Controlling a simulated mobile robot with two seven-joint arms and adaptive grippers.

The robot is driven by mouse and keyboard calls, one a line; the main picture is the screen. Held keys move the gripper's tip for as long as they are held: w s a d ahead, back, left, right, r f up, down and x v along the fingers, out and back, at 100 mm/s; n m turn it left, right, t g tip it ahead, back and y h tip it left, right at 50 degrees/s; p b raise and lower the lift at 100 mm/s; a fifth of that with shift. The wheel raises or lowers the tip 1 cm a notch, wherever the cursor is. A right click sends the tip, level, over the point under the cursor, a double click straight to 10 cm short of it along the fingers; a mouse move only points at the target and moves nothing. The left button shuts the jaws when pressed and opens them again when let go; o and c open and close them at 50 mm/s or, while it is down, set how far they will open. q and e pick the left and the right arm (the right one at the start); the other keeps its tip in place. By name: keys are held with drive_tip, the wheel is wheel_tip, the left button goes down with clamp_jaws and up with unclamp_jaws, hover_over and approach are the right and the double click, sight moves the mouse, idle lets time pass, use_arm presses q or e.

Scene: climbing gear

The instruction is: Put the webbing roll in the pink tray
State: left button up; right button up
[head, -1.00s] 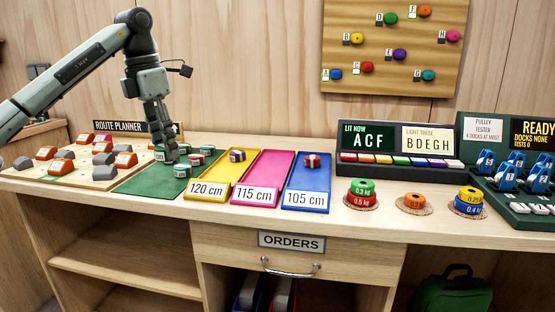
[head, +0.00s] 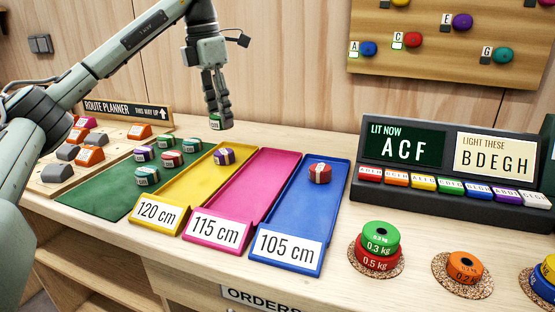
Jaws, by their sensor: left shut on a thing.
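My left gripper (head: 222,118) is shut on a green webbing roll (head: 214,122), mostly hidden by the fingers. It holds the roll in the air, around the back of the yellow tray. The pink tray (head: 262,190), labelled 115 cm, is empty. It lies between the yellow tray and the blue tray, to the right of and below the gripper in the picture. My right gripper is not in view.
The yellow tray (head: 188,192) holds a purple roll (head: 224,156). The blue tray (head: 306,205) holds a red roll (head: 320,173). Several rolls lie on the green mat (head: 95,198). Stacked weights (head: 378,248) stand right of the trays, before a lit display (head: 405,145).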

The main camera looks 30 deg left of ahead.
use_arm(q)
hover_over(270, 170)
wheel_tip(270, 170, down, 6)
drive_tip(key=shift+s+a+f, duration=0.1)
drive_tip(key=shift+a+f, duration=0.05)
wheel_tip(270, 170, down, 4)
drive_tip(key=shift+r+p, duration=0.15)
drive_tip(key=shift+p, duration=0.2)
drive_tip(key=shift+f, duration=0.25)
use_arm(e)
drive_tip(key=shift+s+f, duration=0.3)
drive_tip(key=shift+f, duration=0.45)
use_arm(q)
drive_tip(key=o, duration=0.7)
drive_tip(key=shift+f, duration=0.1)
drive_tip(key=o, duration=0.5)
drive_tip(key=shift+c, duration=0.2)
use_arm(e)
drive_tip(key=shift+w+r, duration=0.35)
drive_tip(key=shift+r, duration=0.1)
